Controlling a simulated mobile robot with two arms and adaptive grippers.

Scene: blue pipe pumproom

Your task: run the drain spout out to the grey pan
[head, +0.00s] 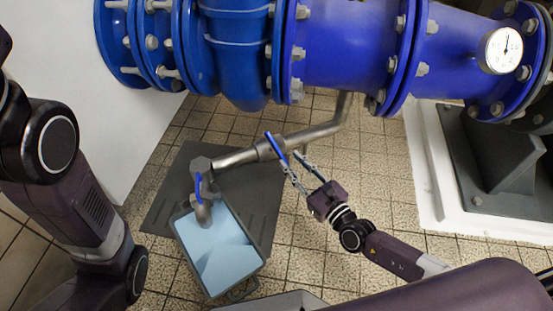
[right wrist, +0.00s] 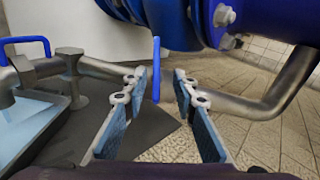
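The steel drain pipe (head: 240,158) runs below the blue main to a spout (head: 204,212) at its left end. The spout hangs over the near-left pan (head: 191,262), which holds pale blue liquid. A blue handle (head: 198,186) is on the spout; it also shows in the right wrist view (right wrist: 26,41). A blue lever (head: 274,146) stands on the pipe's middle. My right gripper (head: 288,162) is open, its fingers reaching toward this lever. In the right wrist view the upright lever (right wrist: 156,72) shows between the separated fingers; contact is not visible. My left gripper is out of view.
The big blue flanged main (head: 345,45) with a gauge (head: 503,50) crosses above the drain pipe. A dark mat (head: 163,205) lies under the pan. A dark pipe support (head: 490,160) stands at right on a white plinth (head: 428,165). Tiled floor (head: 375,190) right of the drain pipe is bare.

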